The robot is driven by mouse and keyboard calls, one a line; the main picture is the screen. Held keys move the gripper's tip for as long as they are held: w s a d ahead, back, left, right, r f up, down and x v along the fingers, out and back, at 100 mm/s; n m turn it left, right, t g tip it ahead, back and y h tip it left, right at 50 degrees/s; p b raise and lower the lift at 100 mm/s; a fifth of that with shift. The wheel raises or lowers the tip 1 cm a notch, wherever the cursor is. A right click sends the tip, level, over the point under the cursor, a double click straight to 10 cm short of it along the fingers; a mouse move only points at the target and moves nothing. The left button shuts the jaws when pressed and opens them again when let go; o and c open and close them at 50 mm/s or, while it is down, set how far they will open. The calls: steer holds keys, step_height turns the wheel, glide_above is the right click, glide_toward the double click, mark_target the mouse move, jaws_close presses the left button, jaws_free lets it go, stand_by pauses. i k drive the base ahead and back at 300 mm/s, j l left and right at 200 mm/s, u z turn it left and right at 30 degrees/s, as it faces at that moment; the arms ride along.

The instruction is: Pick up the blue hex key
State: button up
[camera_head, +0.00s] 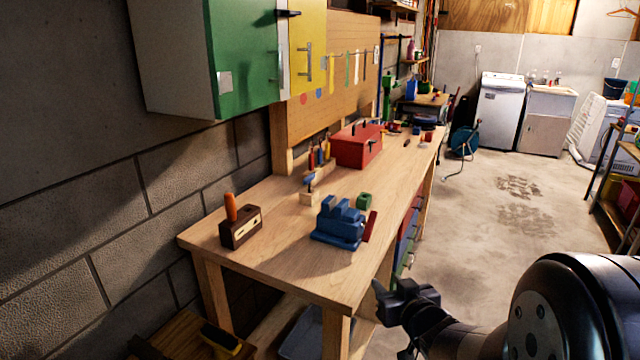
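I cannot make out a blue hex key with certainty. A small blue item (310,180) stands at a little wooden block (309,197) on the workbench (280,215), too small to identify. My gripper (392,305) is dark and shows at the lower middle, in front of the bench's right edge and apart from it. I see nothing held in it, and its finger gap is unclear from this angle.
On the bench are a blue vise (340,222), a green block (364,200), a brown box with an orange handle (240,228), upright screwdrivers (320,155) and a red toolbox (356,146). Cabinets (245,55) hang above. The floor (500,240) to the right is open.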

mark_target(307, 180)
steer(key=i+l+z, duration=0.15)
steer(key=l+z, duration=0.2)
steer(key=i+l+z, duration=0.45)
steer(key=l+z, duration=0.2)
steer(key=i+l+u, duration=0.15)
steer(key=i+u, duration=0.15)
steer(key=i, duration=0.15)
steer(key=i+l+u, duration=0.25)
steer(key=i, duration=0.15)
steer(key=i+j+u, duration=0.1)
steer(key=u, duration=0.35)
steer(key=i+u, duration=0.55)
steer(key=u, duration=0.35)
steer(key=i+l+u, duration=0.1)
steer(key=i+u, duration=0.15)
steer(key=u, duration=0.2)
steer(key=i+l+u, duration=0.1)
steer(key=i+u, duration=0.2)
steer(key=k, duration=0.05)
